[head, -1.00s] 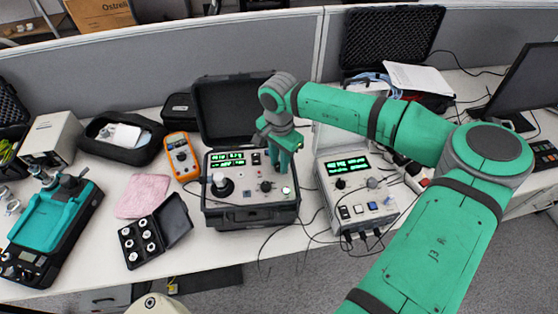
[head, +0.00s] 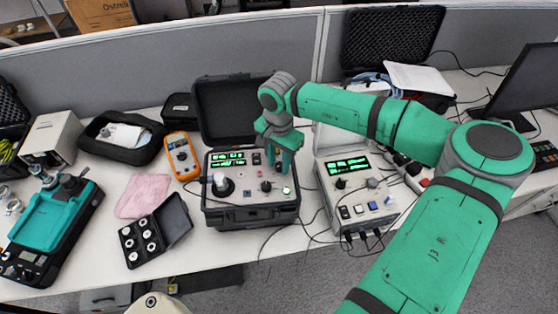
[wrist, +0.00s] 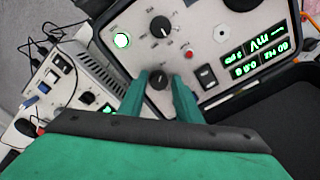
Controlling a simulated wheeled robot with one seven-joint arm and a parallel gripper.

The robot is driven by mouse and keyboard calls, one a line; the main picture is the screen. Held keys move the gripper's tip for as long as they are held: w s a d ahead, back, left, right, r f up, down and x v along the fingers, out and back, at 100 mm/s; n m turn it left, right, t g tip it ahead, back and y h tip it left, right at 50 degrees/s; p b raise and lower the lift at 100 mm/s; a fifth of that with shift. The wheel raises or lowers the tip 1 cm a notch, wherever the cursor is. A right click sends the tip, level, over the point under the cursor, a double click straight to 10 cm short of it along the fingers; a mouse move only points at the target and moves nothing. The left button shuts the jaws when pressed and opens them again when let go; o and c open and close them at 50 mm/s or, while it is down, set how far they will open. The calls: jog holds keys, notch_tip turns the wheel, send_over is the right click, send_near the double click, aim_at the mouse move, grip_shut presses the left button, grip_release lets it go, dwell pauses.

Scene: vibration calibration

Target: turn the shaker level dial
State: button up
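The shaker unit (head: 250,217) is a black case on the bench with a grey panel, green displays, a round shaker head (head: 223,186) and knobs. One black knob (head: 266,186) shows beside a green-lit button (head: 286,190); it also shows in the wrist view (wrist: 160,27). My gripper (head: 281,170) points down over the panel's right back part. In the wrist view my gripper (wrist: 161,76) has its fingers apart, one on each side of a second black knob (wrist: 158,78). I cannot make out contact with the knob. Which knob sets the level is too small to read.
A white instrument (head: 355,195) with knobs and cables stands right of the case. An orange multimeter (head: 182,155), a pink cloth (head: 144,196) and a small black box of round parts (head: 145,235) lie to the left. The raised case lid (head: 225,110) stands behind my gripper.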

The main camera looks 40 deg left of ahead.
aim_at(279, 165)
notch_tip(279, 165, up, 11)
dwell(0.7)
jog(key=shift+f, duration=0.15)
